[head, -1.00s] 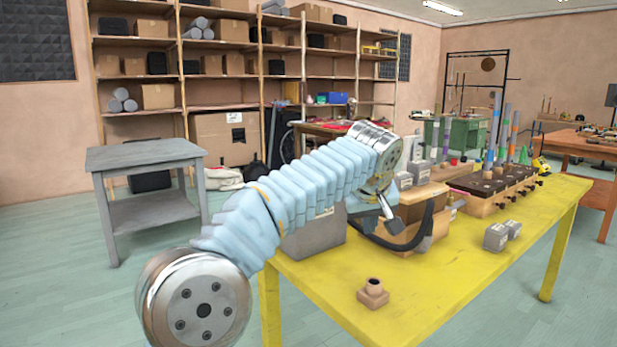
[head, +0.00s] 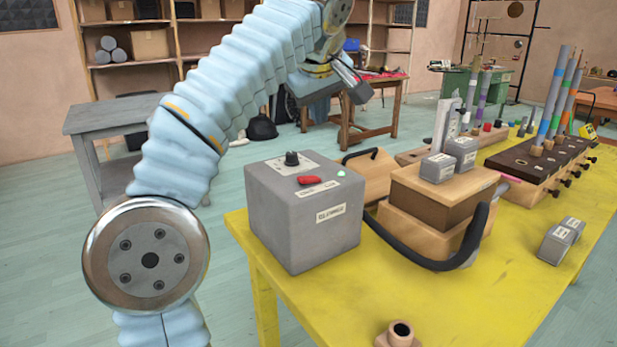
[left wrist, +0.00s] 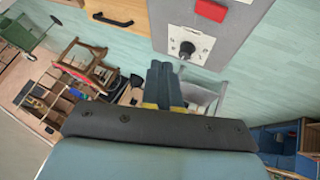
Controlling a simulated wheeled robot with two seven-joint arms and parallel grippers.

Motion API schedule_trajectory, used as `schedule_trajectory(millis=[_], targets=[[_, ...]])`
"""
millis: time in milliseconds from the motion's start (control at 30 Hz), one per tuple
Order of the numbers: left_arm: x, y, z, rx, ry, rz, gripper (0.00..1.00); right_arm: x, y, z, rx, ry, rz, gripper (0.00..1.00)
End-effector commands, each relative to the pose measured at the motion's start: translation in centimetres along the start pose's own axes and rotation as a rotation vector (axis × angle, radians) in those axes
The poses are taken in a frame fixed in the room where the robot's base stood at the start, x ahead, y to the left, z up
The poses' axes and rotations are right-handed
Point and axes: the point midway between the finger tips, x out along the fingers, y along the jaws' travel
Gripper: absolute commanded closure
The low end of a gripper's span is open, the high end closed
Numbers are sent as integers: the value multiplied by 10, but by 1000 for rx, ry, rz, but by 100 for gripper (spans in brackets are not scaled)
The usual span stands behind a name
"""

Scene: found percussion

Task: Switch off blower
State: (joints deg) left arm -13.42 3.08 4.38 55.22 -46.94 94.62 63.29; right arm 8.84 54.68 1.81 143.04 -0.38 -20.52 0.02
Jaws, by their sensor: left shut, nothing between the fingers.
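The blower is a grey box (head: 300,225) on the near left corner of the yellow table. Its top has a black knob (head: 292,158), a red switch (head: 309,180) and a small pale green light (head: 341,173). A black hose curves from beside it to a wooden box. In the left wrist view the box top shows at the upper middle, with the red switch (left wrist: 211,10) and the knob (left wrist: 187,49). My left gripper (head: 362,95) is above and beyond the box, apart from it. Its fingers (left wrist: 163,75) are shut and empty. My right gripper is not seen.
A wooden box (head: 430,205) with small grey weights (head: 450,155) stands right of the blower. A dark-topped wooden block with coloured tubes (head: 545,155) is farther right. A small wooden fitting (head: 398,335) is at the front. The table's middle (head: 480,295) is clear.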

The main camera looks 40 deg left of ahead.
Motion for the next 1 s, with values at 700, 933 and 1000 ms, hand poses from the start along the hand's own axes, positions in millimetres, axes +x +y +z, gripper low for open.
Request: schedule_trajectory(millis=[700,933,1000], targets=[[59,-42,43,0,0,0,100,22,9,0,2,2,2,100],[61,-44,44,1,0,1,100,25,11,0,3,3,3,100],[61,-44,44,1,0,1,100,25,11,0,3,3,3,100]])
